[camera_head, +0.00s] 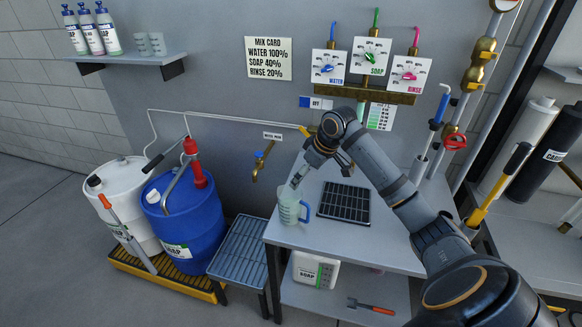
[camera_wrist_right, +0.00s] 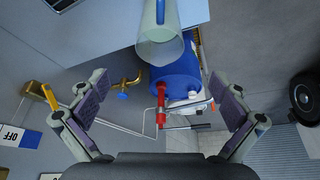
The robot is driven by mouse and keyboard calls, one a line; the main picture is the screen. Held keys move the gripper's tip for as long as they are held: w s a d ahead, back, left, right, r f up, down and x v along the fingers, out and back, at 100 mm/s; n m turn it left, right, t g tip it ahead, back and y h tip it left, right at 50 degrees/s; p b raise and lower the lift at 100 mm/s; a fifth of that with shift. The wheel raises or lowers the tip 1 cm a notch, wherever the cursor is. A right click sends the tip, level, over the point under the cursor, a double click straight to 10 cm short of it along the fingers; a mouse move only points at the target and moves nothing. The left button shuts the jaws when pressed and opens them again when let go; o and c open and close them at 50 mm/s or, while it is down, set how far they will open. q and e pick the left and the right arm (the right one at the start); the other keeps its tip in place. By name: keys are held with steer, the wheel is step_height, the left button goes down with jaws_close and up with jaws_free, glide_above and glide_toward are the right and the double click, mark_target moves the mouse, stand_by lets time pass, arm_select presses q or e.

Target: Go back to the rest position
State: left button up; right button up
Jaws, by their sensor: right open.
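My right arm comes in from the lower right in the head view. Its gripper (camera_head: 297,178) is over the grey bench, just above and beside a clear measuring jug with a blue handle (camera_head: 290,207). In the right wrist view the gripper (camera_wrist_right: 160,112) has its two fingers spread wide with nothing between them. The jug also shows in the right wrist view (camera_wrist_right: 160,42), beyond the fingertips. The jug stands upright on the bench near its left edge. My left gripper is not in view.
A black drain grid (camera_head: 343,202) lies right of the jug. A brass tap (camera_head: 260,165) sticks out from the wall. A blue drum (camera_head: 184,222) and a white drum (camera_head: 124,205) stand left. Three dials sit on a brass shelf (camera_head: 365,93) above the bench.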

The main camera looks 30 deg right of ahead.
steer(key=s+a+f, duration=1)
steer(key=a+f, duration=0.1)
steer(key=f, duration=0.3)
steer(key=s+a+f+m+h, duration=0.1)
steer(key=s+a, duration=0.1)
steer(key=s, duration=0.4)
steer(key=s+a+f+m+h, duration=0.1)
steer(key=s+a+f+m, duration=0.1)
steer(key=s, duration=0.4)
steer(key=s+d+f+g, duration=0.1)
steer(key=s+d+f, duration=0.1)
steer(key=f, duration=1.2)
steer(key=s+d+f+g, duration=0.1)
steer(key=s+f, duration=0.2)
steer(key=f, duration=1.2)
steer(key=s+d+f+g, duration=0.1)
steer(key=s+f, duration=1.2)
steer(key=s, duration=0.3)
steer(key=shift+s, duration=0.35)
